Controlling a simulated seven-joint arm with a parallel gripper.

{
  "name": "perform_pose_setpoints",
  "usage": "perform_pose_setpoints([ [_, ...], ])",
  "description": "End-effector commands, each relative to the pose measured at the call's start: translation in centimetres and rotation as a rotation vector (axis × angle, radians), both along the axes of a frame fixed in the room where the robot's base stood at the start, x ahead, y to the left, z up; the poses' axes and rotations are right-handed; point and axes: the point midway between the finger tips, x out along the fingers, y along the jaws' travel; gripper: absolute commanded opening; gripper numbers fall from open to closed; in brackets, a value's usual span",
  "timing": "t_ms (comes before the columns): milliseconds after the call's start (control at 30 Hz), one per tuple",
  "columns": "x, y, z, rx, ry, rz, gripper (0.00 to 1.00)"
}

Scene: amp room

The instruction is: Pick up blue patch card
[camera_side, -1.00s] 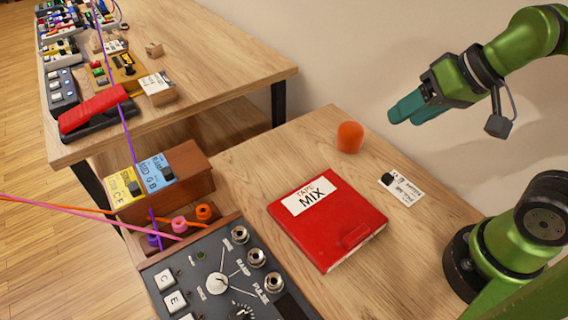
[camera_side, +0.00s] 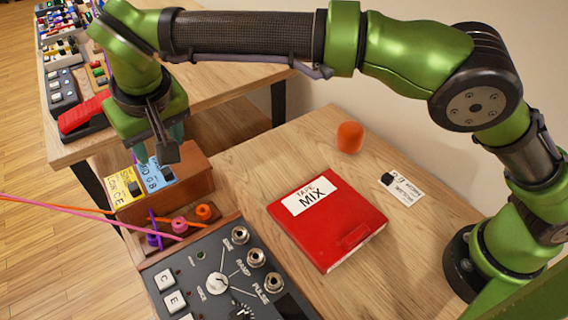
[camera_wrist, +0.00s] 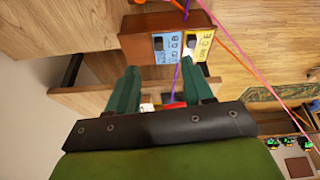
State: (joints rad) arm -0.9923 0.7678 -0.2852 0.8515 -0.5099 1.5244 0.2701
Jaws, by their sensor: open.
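The blue patch card (camera_side: 153,180) sits in a wooden card box (camera_side: 196,182), beside a yellow card (camera_side: 122,190). It bears dark lettering and a dark block. My gripper (camera_side: 158,152) is over the box, pointing down, with its teal fingers apart and nothing between them. In the side view the fingers partly cover the far side of the cards. In the wrist view the blue card (camera_wrist: 164,52) lies just ahead of the fingertips, left of the yellow card (camera_wrist: 198,48). I cannot tell the exact height gap.
Purple, pink and orange cables (camera_side: 60,204) run close beside the box. A synth panel (camera_side: 215,270) stands in front. A red tape case (camera_side: 335,240), an orange foam cap (camera_side: 350,137) and a white tag (camera_side: 404,190) lie on the table. Another table with pedals (camera_side: 60,85) is behind.

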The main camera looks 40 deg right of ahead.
Motion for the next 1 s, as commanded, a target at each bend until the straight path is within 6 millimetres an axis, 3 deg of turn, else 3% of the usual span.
perform_pose_setpoints([
  [100,0.6,0.3,2.3,0.026,-0.039,-0.054,0.51],
  [167,0.5,0.3,2.7,0.032,-0.039,-0.079,0.51],
  [367,1.4,-0.1,-0.3,0.028,-0.023,-0.102,0.51],
  [700,4.1,-0.1,-6.7,0.030,-0.023,-0.100,0.51],
  [1000,5.2,-0.1,-8.9,0.032,-0.025,-0.100,0.51],
])
